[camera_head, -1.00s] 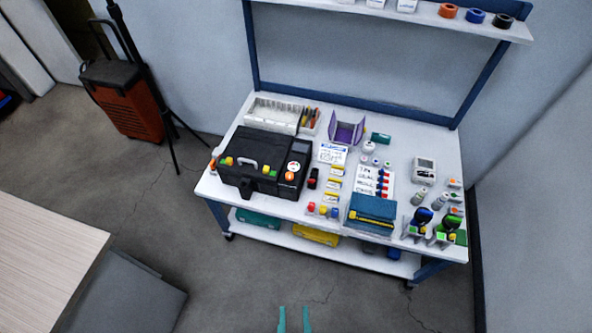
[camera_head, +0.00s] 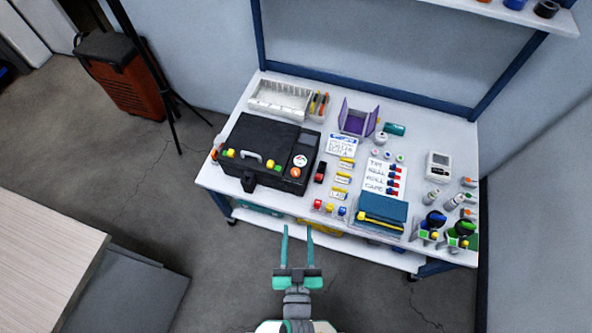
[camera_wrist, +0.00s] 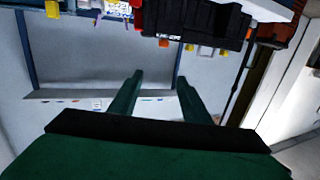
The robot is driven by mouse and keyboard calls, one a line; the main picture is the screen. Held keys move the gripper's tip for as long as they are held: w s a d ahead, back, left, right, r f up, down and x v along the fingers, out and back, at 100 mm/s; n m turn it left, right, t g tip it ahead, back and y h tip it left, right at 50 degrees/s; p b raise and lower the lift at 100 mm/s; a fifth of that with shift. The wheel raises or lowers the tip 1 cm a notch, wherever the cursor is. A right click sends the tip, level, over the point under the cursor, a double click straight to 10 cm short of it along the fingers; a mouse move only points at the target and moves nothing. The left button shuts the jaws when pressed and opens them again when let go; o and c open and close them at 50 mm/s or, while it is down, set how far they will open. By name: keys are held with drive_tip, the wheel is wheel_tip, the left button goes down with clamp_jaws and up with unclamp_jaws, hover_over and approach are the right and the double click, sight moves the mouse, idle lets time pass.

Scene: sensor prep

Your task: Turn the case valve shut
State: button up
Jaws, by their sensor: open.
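The black case (camera_head: 266,150) lies closed on the left part of the white workbench, with a grey handle and yellow, green and orange fittings on its front. An orange round knob (camera_head: 295,172) sits at its front right corner; I cannot tell for sure whether it is the valve. My gripper (camera_head: 298,230) is open and empty, in front of the bench edge, below and right of the case in the head view. In the wrist view the case (camera_wrist: 190,18) appears upside down at the top, beyond my open fingers (camera_wrist: 160,92), with a clear gap.
The white workbench (camera_head: 215,182) carries a white tray (camera_head: 280,100), a purple holder (camera_head: 357,117), a blue box (camera_head: 382,210), a label card (camera_head: 385,178) and small bottles. An orange-black case (camera_head: 122,80) and a tripod stand left. A wooden table (camera_head: 45,240) is at lower left.

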approach(292, 174)
drive_tip(key=shift+m+t+h, duration=0.3)
drive_tip(key=shift+m+t, duration=0.1)
drive_tip(key=w, duration=0.3)
drive_tip(key=w+d, duration=0.1)
drive_tip(key=w, duration=0.7)
drive_tip(key=shift+d+f, duration=0.25)
drive_tip(key=shift+f, duration=0.15)
drive_tip(key=c, duration=1)
drive_tip(key=shift+m+h, duration=0.9)
drive_tip(key=shift+h, duration=0.5)
drive_tip(key=shift+c, duration=0.2)
drive_tip(key=shift+m+g+h, duration=0.5)
drive_tip(key=shift+m+h, duration=0.3)
drive_tip(key=shift+h, duration=0.2)
drive_tip(key=shift+a+r+m+g+h, duration=0.1)
drive_tip(key=shift+m+g+h, duration=0.6)
drive_tip(key=shift+h, duration=0.5)
drive_tip(key=shift+m+g+h, duration=0.5)
drive_tip(key=shift+m+h, duration=0.4)
drive_tip(key=shift+h, duration=0.3)
drive_tip(key=shift+m+g+h, duration=1.7)
drive_tip(key=shift+g+h, duration=0.2)
drive_tip(key=shift+m, duration=0.3)
